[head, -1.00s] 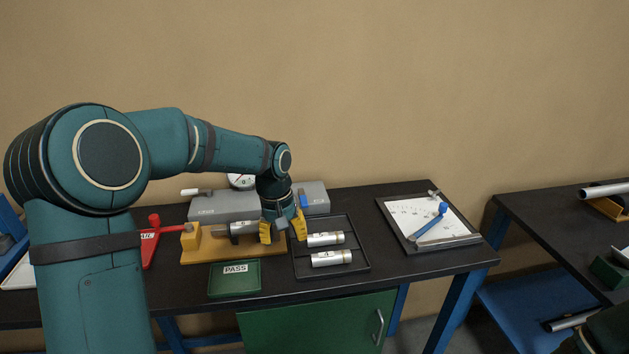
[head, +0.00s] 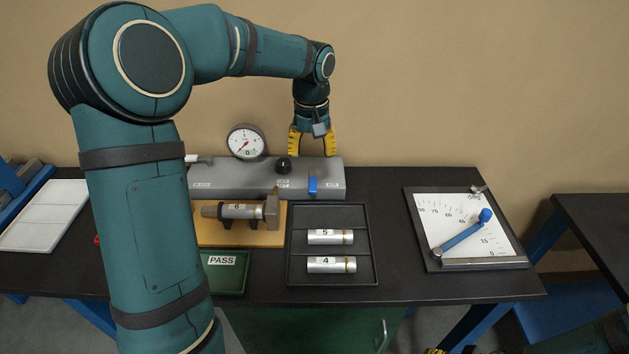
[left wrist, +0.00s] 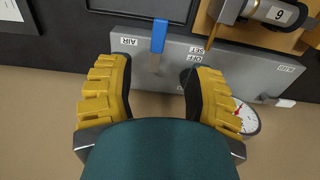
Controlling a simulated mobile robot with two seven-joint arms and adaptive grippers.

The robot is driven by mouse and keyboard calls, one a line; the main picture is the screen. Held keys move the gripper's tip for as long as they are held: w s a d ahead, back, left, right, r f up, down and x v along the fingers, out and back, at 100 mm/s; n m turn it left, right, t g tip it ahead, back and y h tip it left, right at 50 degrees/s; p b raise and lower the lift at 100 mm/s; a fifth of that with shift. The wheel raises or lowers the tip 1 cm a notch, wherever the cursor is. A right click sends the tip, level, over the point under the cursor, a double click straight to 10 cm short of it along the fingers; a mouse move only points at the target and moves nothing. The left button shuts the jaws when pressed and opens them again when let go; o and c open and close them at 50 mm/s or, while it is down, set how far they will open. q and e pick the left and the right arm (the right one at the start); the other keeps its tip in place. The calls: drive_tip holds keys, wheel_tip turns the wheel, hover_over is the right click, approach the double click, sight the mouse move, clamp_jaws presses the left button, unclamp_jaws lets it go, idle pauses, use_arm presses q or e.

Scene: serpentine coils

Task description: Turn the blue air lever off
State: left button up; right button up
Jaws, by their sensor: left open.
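The blue air lever (head: 313,185) hangs down over the front face of the grey gauge unit (head: 215,183), near its right end. In the left wrist view the blue lever (left wrist: 158,36) is beside the AIR label, ahead of and between my fingers but not touching them. My left gripper (head: 312,152) points down with its yellow fingers apart and empty, above and behind the unit's right part. In the left wrist view the open left gripper (left wrist: 160,75) spans the unit's edge. A yellow-and-black tip (head: 435,350), probably my right gripper, barely shows at the bottom edge.
A dial gauge (head: 246,142) and a black knob (head: 283,164) stand on the unit. Cylinder 6 (head: 238,211) sits in the wooden-based fixture. A black tray (head: 333,279) holds cylinders 5 and 4. A green PASS tray (head: 230,284) and an angle-scale board (head: 415,215) lie nearby.

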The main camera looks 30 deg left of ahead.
sight(312, 185)
use_arm(q)
wheel_tip(312, 185, down, 10)
drive_tip(key=shift+w+f+b, duration=0.1)
drive_tip(key=shift+f+b, duration=0.15)
drive_tip(key=shift+b, duration=0.4)
clamp_jaws()
